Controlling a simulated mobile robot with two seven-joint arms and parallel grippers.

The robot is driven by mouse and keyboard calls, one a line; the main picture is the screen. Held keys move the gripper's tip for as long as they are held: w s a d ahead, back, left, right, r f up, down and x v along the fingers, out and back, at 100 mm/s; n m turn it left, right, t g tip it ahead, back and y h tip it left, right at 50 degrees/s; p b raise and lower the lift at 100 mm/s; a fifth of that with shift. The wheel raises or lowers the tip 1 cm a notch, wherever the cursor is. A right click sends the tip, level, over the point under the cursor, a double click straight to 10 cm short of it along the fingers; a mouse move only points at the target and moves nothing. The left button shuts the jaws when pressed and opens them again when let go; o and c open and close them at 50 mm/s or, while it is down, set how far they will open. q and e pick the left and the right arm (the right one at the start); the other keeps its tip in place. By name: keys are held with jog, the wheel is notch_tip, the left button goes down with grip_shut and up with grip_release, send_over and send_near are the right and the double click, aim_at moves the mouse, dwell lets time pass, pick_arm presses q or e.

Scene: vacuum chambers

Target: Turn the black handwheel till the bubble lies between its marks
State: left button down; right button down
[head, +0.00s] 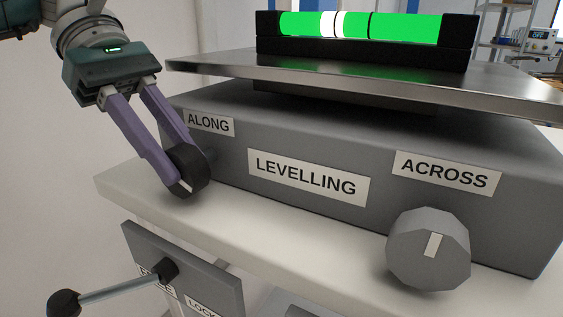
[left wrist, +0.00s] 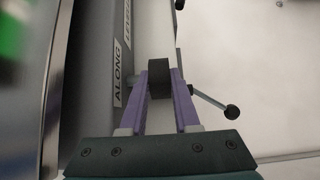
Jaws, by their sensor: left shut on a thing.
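The black handwheel (head: 191,172) sticks out of the front of the grey levelling base, below the ALONG label (head: 208,124). My left gripper (head: 182,174) is shut on it, with one purple finger on each side. In the left wrist view the black handwheel (left wrist: 159,72) sits between the fingertips (left wrist: 160,85). The green level vial (head: 410,26) lies in a black holder on top of the plate. Its white bubble (head: 328,23) is left of centre and straddles the left black mark, with most of it outside the marks. My right gripper is out of view.
A grey knob (head: 428,248) stands under the ACROSS label (head: 447,172). A lever with a black ball (head: 64,303) sticks out from a grey panel (head: 190,270) below the pale bench edge (head: 130,185). The metal plate (head: 220,72) overhangs the base close to my left gripper.

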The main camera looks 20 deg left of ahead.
pick_arm(q)
jog(key=shift+a+f+h+b, duration=0.1)
jog(key=shift+h+b, duration=0.4)
jog(key=shift+b, duration=0.15)
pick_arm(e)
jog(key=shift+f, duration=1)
pick_arm(q)
jog(key=c, duration=0.6)
grip_release()
jog(key=shift+c, duration=0.2)
jog(key=p+v, duration=0.1)
jog(key=v, duration=0.9)
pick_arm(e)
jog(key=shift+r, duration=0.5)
